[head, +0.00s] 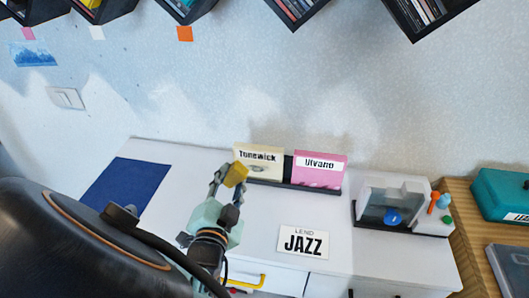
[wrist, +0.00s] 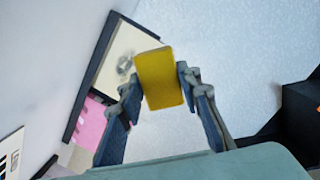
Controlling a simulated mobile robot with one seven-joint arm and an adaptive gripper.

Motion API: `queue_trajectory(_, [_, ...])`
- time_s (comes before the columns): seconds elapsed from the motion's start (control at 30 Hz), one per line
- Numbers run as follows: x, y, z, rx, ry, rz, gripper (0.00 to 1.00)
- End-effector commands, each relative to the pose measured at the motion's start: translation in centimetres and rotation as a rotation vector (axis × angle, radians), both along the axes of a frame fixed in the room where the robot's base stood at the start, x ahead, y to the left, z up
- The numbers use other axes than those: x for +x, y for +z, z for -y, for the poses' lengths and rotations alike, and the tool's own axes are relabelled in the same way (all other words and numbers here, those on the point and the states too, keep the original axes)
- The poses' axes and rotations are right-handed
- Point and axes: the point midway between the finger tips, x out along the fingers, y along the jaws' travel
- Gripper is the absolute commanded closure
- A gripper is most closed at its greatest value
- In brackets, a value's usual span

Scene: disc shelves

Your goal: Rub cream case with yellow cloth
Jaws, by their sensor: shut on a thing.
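The yellow cloth (wrist: 159,80) is a small folded block between the fingers of my gripper (wrist: 159,88), which is shut on it. In the head view the cloth (head: 235,174) is at the fingertips of my gripper (head: 228,180), just left of the cream case. The cream case (head: 259,162), labelled "Tonewick", stands upright in a dark holder on the white cabinet top. In the wrist view the cream case (wrist: 118,62) is behind and left of the cloth, with a grey smudge on its face. The cloth overlaps its edge there; I cannot tell whether they touch.
A pink case (head: 320,172) labelled "Ulvano" stands right of the cream one. A "LEND JAZZ" card (head: 303,241) lies in front. A grey device (head: 392,203) with a blue disc is at the right. A blue mat (head: 128,187) lies at the left. Dark shelves (head: 297,12) hang above.

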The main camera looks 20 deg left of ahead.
Motion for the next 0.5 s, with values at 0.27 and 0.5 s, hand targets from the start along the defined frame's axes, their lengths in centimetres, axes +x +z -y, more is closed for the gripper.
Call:
queue_trajectory(0.27, [0.0, -5.2, -0.1, 0.005, 0.003, 0.044, 0.88])
queue_trajectory(0.5, [0.1, -6.1, -0.2, 0.008, 0.003, 0.056, 0.88])
